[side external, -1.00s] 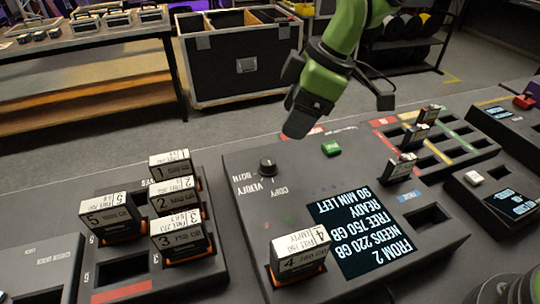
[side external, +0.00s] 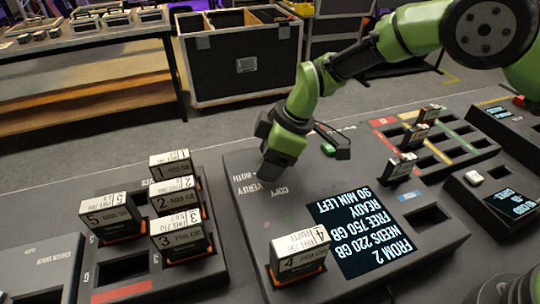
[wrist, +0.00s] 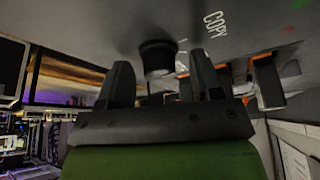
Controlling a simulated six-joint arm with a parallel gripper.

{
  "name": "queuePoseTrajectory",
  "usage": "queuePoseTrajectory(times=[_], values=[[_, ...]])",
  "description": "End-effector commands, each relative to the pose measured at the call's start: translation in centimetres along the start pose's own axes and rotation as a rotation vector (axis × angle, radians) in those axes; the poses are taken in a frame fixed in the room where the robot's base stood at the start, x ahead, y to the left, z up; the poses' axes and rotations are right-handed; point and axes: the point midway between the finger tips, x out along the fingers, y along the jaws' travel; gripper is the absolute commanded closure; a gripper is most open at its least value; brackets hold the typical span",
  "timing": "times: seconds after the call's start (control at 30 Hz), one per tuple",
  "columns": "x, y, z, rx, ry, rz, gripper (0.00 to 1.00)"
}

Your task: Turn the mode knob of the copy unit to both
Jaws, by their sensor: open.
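The copy unit (side external: 300,200) is a dark panel with a lit screen (side external: 365,238), and its labels read BOTH, VERIFY and COPY. Its mode knob (wrist: 157,58) is a short black cylinder, seen in the wrist view between my two fingertips. In the side view my gripper (side external: 268,172) is pointed down over the knob's place and hides it. In the wrist view my gripper (wrist: 160,75) is open, one finger on each side of the knob, with gaps visible. Which label the knob points to cannot be made out.
A drive labelled 4 (side external: 300,252) stands in the unit's front slot. A rack with several labelled drives (side external: 172,200) is at the left. A green button (side external: 328,149) lies behind my gripper. A slotted tray (side external: 445,143) with drives is at the right.

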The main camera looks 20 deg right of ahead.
Motion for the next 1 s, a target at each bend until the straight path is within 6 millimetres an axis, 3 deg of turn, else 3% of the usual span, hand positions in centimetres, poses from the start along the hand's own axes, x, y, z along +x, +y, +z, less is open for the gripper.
queuePoseTrajectory(times=[0.07, 0.27, 0.3, 0.67, 1.0], values=[[-0.02, 0.0, 0.0, 0.0, 0.0, 0.0, 0.4], [-0.04, 0.0, 0.0, 0.0, 0.0, 0.0, 0.84], [-0.04, 0.0, 0.0, 0.0, 0.0, 0.0, 0.87], [-0.06, -0.04, 0.02, 0.049, -0.002, 0.02, 0.87], [-0.04, -0.16, 0.01, 0.271, -0.003, 0.113, 0.87]])
